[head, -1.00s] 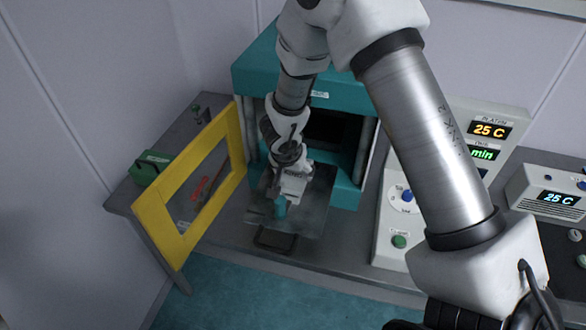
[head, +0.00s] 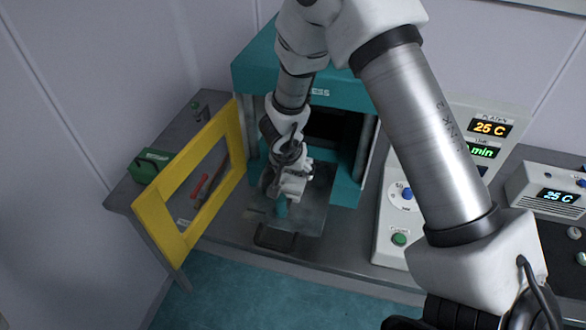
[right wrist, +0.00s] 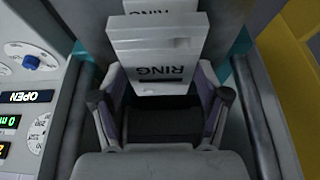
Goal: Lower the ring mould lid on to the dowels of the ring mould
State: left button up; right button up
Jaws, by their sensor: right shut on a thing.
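My right gripper (head: 287,180) reaches down in front of the teal press, over a dark metal plate. It is shut on the ring mould lid, a pale grey block (right wrist: 158,38) marked RING upside down in the right wrist view. The fingers (right wrist: 163,92) stand on both sides of the lid's near end. A second pale surface marked RING, seemingly the ring mould (right wrist: 160,14), shows just beyond the lid. The dowels are hidden, and I cannot tell whether lid and mould touch. In the head view a small pale block (head: 293,187) shows at the gripper. My left gripper is not in view.
The dark plate (head: 312,212) has a black handle (head: 275,238) at its front. The teal press (head: 342,192) stands behind. Its yellow-framed door (head: 160,222) is open at left, near a green box (head: 150,165). A control panel (head: 403,225) stands close at right.

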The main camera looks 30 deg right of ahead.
jog(key=shift+f, duration=0.4)
jog(key=o, duration=1.4)
jog(key=v, duration=1.2)
jog(key=shift+d, duration=0.1)
